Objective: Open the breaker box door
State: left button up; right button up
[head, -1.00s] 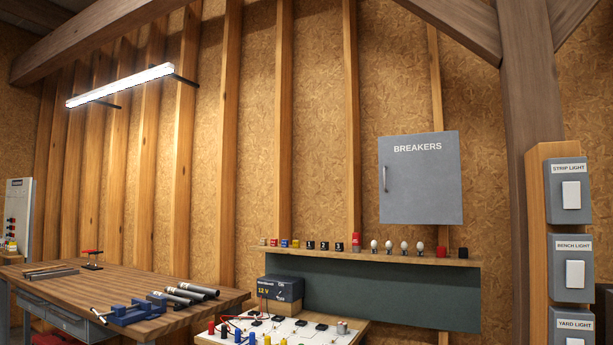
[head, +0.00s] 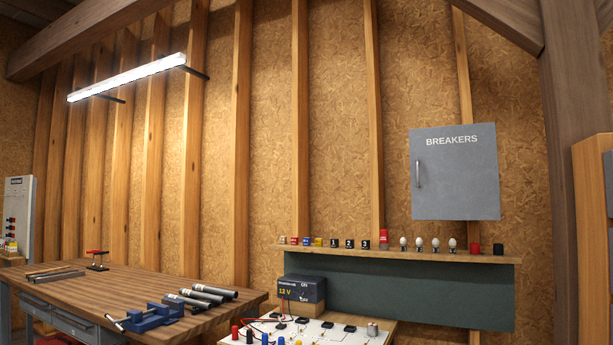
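The grey breaker box (head: 455,185) hangs on the wall at the right of the head view, above a narrow shelf. Its door is shut and carries the label BREAKERS. A vertical metal handle (head: 418,173) sits near the door's left edge. Neither of my grippers shows in the view.
The shelf (head: 400,252) under the box holds small coloured parts and several bulbs. A white circuit board (head: 310,332) and a 12 V battery (head: 303,289) stand below it. A wooden workbench (head: 130,290) with a blue vise (head: 150,317) is at left. A post (head: 575,150) stands at right.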

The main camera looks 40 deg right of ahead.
aim_at(454, 170)
jog(key=u, duration=0.25)
jog(key=i, duration=1.9)
jog(key=z, duration=1.3)
jog(key=i, duration=0.9)
jog(key=z, duration=1.05)
